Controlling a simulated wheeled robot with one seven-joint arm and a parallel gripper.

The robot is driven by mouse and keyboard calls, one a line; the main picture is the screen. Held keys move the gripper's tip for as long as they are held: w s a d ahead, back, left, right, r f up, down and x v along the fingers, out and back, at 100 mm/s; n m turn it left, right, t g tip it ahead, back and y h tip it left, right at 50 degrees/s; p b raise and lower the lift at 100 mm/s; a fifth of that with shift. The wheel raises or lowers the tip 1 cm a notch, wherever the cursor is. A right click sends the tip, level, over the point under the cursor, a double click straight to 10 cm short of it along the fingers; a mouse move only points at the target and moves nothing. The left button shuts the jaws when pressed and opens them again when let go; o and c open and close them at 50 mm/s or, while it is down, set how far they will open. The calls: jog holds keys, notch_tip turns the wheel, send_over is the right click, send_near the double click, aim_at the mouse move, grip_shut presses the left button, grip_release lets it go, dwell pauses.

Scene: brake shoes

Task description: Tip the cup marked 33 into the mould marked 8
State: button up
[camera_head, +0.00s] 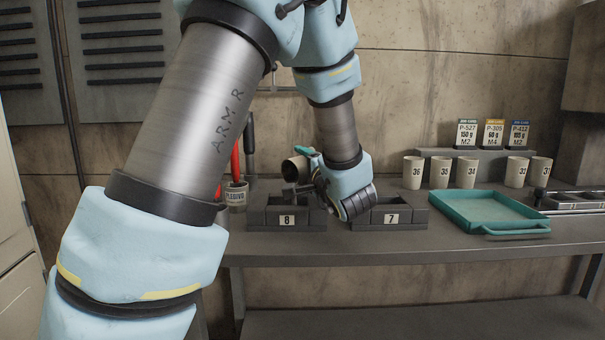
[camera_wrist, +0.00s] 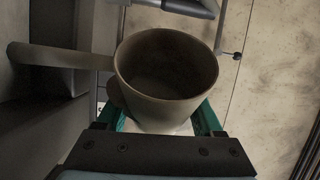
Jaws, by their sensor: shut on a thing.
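My gripper (camera_wrist: 165,125) is shut on a beige cup (camera_wrist: 160,98). In the wrist view I look at its round mouth; its inside is shaded and I cannot tell what is in it. In the head view the held cup (camera_head: 295,169) is tilted on its side above the mould marked 8 (camera_head: 287,219), its mouth toward the left. Its number does not show. My gripper's fingers are mostly hidden in the head view.
The mould marked 7 (camera_head: 391,218) stands just right of my wrist. A teal tray (camera_head: 487,229) lies further right. Several numbered cups, such as cup 36 (camera_head: 413,173), stand behind it. A holder with red-handled tools (camera_head: 236,195) is close on the left.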

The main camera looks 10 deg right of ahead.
jog(key=shift+s+a+r+n+t+y+b, duration=0.2)
jog(key=shift+n+b, duration=0.45)
jog(key=shift+b, duration=1.05)
jog(key=shift+s+a+r+n+t+y+b, duration=0.1)
jog(key=shift+a+r+n+t+y+b, duration=0.35)
jog(key=shift+b, duration=1.3)
jog(key=shift+s+r+n+g+h+b, duration=0.15)
jog(key=shift+n+b, duration=0.65)
jog(key=shift+b, duration=0.9)
jog(key=shift+a+r+n+b, duration=0.1)
jog(key=shift+r+n+b, duration=0.25)
jog(key=shift+b, duration=0.4)
jog(key=shift+f, duration=0.1)
jog(key=m+b, duration=0.1)
jog(key=f+m+b, duration=0.1)
jog(key=b, duration=0.1)
jog(key=d+f+m+g+b, duration=0.1)
jog(key=m+b, duration=0.1)
jog(key=shift+w+d+f+h, duration=0.1)
jog(key=shift+w+f+h, duration=0.2)
jog(key=shift+w, duration=0.1)
jog(key=shift+d+m+b, duration=0.2)
jog(key=shift+m+b, duration=0.15)
jog(key=shift+m, duration=0.1)
jog(key=shift+w+d+r+p, duration=0.1)
jog(key=shift+r+p, duration=0.1)
jog(key=shift+p, duration=0.25)
